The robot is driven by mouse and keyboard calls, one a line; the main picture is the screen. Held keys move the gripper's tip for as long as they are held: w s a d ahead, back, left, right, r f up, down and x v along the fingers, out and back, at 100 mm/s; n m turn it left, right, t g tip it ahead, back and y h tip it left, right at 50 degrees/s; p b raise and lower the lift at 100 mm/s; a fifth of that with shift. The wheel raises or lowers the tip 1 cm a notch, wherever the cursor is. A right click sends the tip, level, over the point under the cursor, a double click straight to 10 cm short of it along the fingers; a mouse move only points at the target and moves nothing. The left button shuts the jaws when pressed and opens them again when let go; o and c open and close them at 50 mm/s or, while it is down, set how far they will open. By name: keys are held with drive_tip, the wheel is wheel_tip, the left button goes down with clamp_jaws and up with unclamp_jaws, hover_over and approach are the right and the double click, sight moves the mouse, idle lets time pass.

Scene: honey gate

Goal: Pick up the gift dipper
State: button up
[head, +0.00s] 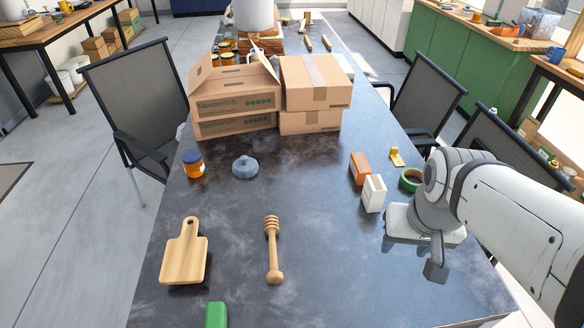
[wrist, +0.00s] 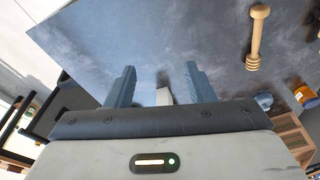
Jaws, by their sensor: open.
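The wooden honey dipper (head: 272,250) lies on the dark table near its front middle, its ribbed head pointing away and its knobbed end toward me. It also shows at the upper right of the wrist view (wrist: 257,38). My gripper (head: 416,255) is over the right side of the table, well to the right of the dipper. In the wrist view its two blue-grey fingers (wrist: 160,72) are apart, with nothing held between them. A white block (wrist: 164,96) shows beyond the gap.
A wooden cutting board (head: 184,255) lies left of the dipper and a green block (head: 216,315) in front. An orange-brown jar (head: 193,164) and a blue-grey lid-like object (head: 245,168) stand behind. An orange block (head: 360,169) and green tape roll (head: 410,180) are right. Cardboard boxes (head: 236,103) stand farther back.

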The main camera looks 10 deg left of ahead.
drive_tip(key=o, duration=0.4)
drive_tip(key=w+a+f+m+g+y+b, duration=0.1)
drive_tip(key=w+a+f+m+y, duration=0.1)
drive_tip(key=w+a, duration=0.1)
drive_tip(key=w+a+f+m+g+y, duration=0.2)
drive_tip(key=w+a+f, duration=0.1)
drive_tip(key=a, duration=0.1)
drive_tip(key=w+a+f+m+g+y+b, duration=0.1)
drive_tip(key=w+a+f+m+g+y, duration=0.1)
drive_tip(key=w+a+f+m, duration=0.1)
drive_tip(key=shift+w+a+f+b, duration=0.25)
drive_tip(key=shift+w+a+b, duration=0.1)
drive_tip(key=shift+w+a, duration=0.15)
drive_tip(key=m+y+b, duration=0.2)
drive_tip(key=m+y, duration=0.5)
drive_tip(key=m, duration=0.1)
approach(276, 222)
drive_tip(key=shift+g, duration=0.3)
drive_tip(key=shift+x, duration=3.85)
